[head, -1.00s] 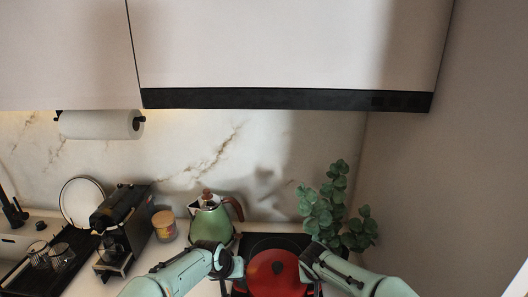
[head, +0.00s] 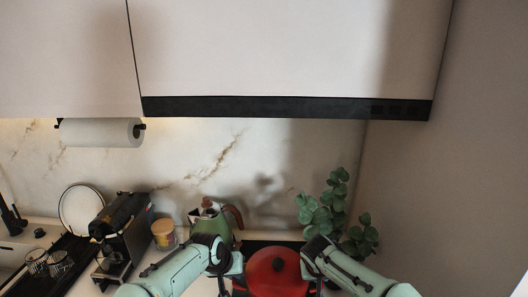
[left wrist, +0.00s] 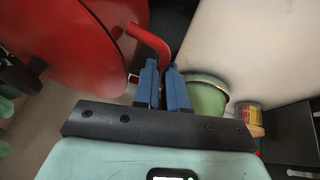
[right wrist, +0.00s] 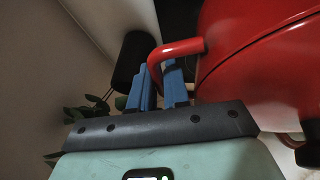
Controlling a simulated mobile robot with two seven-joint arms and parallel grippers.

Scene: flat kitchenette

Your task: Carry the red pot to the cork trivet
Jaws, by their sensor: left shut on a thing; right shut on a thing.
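The red pot (head: 277,280) with its lid and dark knob is held between my two grippers at the bottom of the head view. It appears upright and raised above the black hob (head: 262,244). In the left wrist view my left gripper (left wrist: 162,68) is shut on one red loop handle of the pot (left wrist: 75,50). In the right wrist view my right gripper (right wrist: 160,72) is shut on the opposite handle of the pot (right wrist: 250,60). The pot's underside is hidden in the head view. I cannot see the cork trivet in any view.
A leafy plant (head: 340,215) stands behind my right arm, near the right wall.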

